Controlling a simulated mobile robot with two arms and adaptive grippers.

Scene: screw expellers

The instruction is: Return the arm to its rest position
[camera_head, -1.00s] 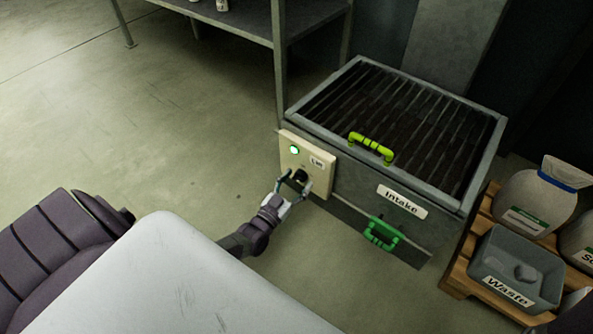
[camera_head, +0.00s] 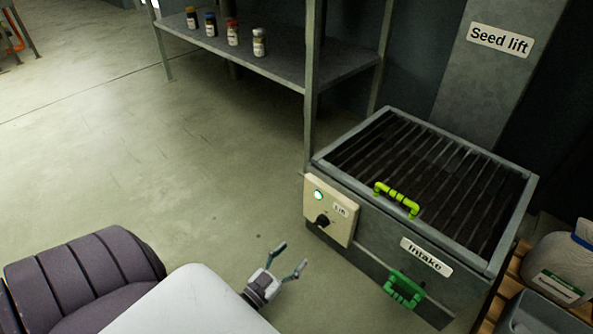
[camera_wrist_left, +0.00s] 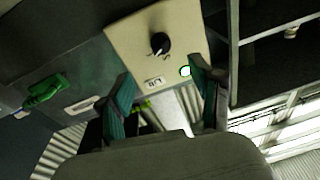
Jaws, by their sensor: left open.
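My left gripper (camera_head: 289,263) is open and empty. It is apart from the Lift panel, in front of it and low in the head view. The cream Lift panel (camera_head: 339,228) has a black knob (camera_head: 322,221) and a lit green lamp (camera_head: 318,195). In the left wrist view the panel (camera_wrist_left: 135,50), the knob (camera_wrist_left: 159,43) and the lamp (camera_wrist_left: 185,71) show beyond the open fingers (camera_wrist_left: 163,95). My right gripper is not in view.
A shelf (camera_head: 285,66) with several jars stands behind. Floor at left is clear.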

